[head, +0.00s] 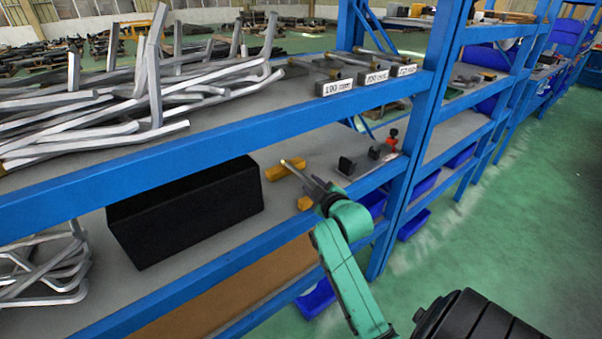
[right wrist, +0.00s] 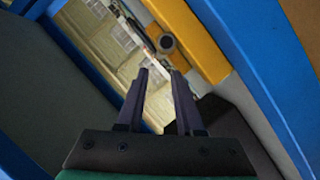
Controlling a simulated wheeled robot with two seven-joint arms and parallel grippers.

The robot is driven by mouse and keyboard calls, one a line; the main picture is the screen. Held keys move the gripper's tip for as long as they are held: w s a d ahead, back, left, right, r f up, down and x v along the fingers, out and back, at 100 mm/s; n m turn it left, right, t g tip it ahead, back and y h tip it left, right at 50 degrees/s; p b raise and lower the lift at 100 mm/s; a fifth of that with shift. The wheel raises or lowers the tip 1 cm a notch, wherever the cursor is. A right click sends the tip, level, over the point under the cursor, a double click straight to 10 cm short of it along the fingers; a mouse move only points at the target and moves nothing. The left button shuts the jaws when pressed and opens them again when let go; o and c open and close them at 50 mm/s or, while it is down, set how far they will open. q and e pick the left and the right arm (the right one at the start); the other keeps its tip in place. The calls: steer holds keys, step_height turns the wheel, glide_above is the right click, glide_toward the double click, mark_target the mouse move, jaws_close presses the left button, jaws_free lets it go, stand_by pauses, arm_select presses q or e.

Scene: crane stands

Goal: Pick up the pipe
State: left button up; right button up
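My right gripper (head: 316,184) reaches over the lower blue shelf, beside yellow blocks. In the right wrist view its two dark fingers (right wrist: 161,74) stand apart with nothing visible between them. A round grey pipe end (right wrist: 166,43) shows just beyond the fingertips, next to a yellow block (right wrist: 194,42). In the head view a thin, pale pipe-like piece (head: 293,163) lies near the yellow block (head: 280,170), just past the gripper; the gripper partly hides it, and I cannot tell its full length. My left gripper is not in view.
A black box (head: 185,215) stands left on the lower shelf. Bent metal bars (head: 130,110) pile on the upper shelf. Small labelled signs (head: 337,87) stand by short pipes there. A blue upright (head: 425,130) stands right of my arm. Green floor (head: 500,210) is clear at right.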

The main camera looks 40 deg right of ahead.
mark_target(302, 177)
steer(key=x, duration=0.4)
steer(key=p+x, duration=0.1)
steer(key=x, duration=0.2)
steer(key=shift+w+d+f, duration=0.1)
steer(key=shift+w+f, duration=0.2)
steer(key=shift+f, duration=0.05)
steer(key=shift+s+r, duration=0.1)
jaws_close()
stand_by(0.8)
